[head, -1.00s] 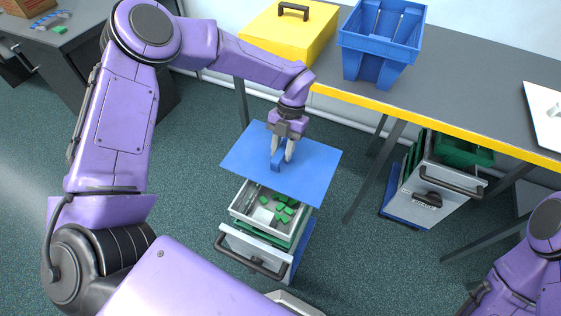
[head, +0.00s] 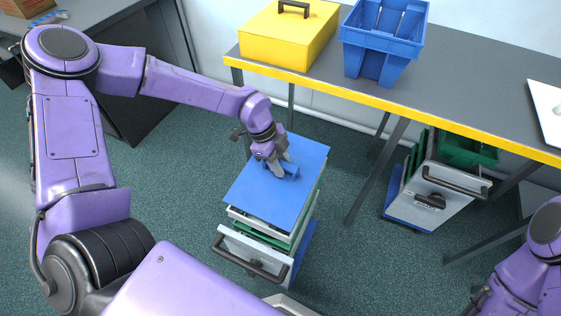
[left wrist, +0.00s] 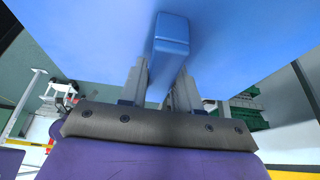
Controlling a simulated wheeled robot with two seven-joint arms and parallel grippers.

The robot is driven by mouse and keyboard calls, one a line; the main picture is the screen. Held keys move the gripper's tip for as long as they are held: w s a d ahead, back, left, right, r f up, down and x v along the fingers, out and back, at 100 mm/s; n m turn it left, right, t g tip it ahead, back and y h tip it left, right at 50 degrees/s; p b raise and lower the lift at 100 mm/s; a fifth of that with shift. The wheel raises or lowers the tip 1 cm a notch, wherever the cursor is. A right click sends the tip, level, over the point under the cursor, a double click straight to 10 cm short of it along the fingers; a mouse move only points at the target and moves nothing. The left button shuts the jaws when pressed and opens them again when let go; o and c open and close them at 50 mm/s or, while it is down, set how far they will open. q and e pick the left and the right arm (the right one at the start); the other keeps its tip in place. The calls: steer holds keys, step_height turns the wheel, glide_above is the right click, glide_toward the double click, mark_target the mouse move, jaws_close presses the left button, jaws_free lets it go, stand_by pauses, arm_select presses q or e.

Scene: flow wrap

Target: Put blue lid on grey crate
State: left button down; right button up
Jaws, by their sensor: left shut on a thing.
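The blue lid (head: 259,197) is a flat panel with a raised blue handle (head: 291,171) on top. My left gripper (head: 280,167) is shut on this handle; the handle (left wrist: 170,42) also shows between the fingers in the left wrist view. The lid lies over the grey crate (head: 243,219), the top one on a cart, and hides its inside. I cannot tell whether the lid is fully seated or slightly above the rim. My right arm shows at the right edge, but its gripper is out of view.
Under the grey crate are green crates (head: 277,241) on a cart with a black handle (head: 250,267). A table with a yellow edge (head: 420,112) carries a yellow box (head: 287,42) and blue bins (head: 380,50). Another cart (head: 433,195) stands under it.

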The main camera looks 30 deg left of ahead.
arm_select(q)
step_height(320, 180, down, 5)
steer(key=b, duration=0.3)
steer(key=c, duration=0.7)
jaws_free()
steer(key=v, duration=1)
steer(key=shift+a+r, duration=0.1)
steer(key=shift+r, duration=0.2)
